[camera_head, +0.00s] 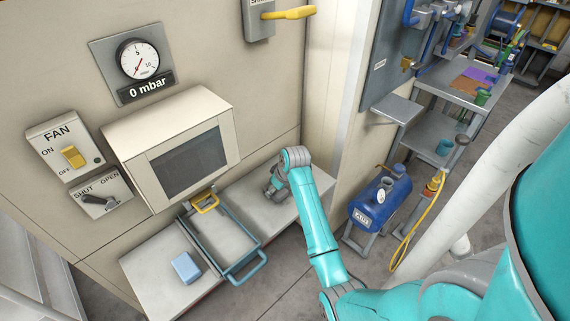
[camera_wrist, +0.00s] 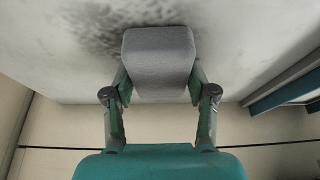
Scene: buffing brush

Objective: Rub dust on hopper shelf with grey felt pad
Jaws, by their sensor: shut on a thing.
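My gripper (camera_wrist: 158,90) is shut on the grey felt pad (camera_wrist: 158,65), a rounded grey block between its two fingers. In the wrist view the pad is over the pale hopper shelf (camera_wrist: 250,45), beside and partly over a dark smudge of dust (camera_wrist: 103,38). Whether the pad touches the surface cannot be told. In the head view my gripper (camera_head: 271,190) is low over the right part of the shelf (camera_head: 290,211), near the wall. The pad and dust are not clear there, and my arm covers part of the shelf.
A blue block (camera_head: 186,267) sits farther left. The windowed box (camera_head: 190,160) juts from the wall above. A blue tank (camera_head: 380,203) stands right of the shelf.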

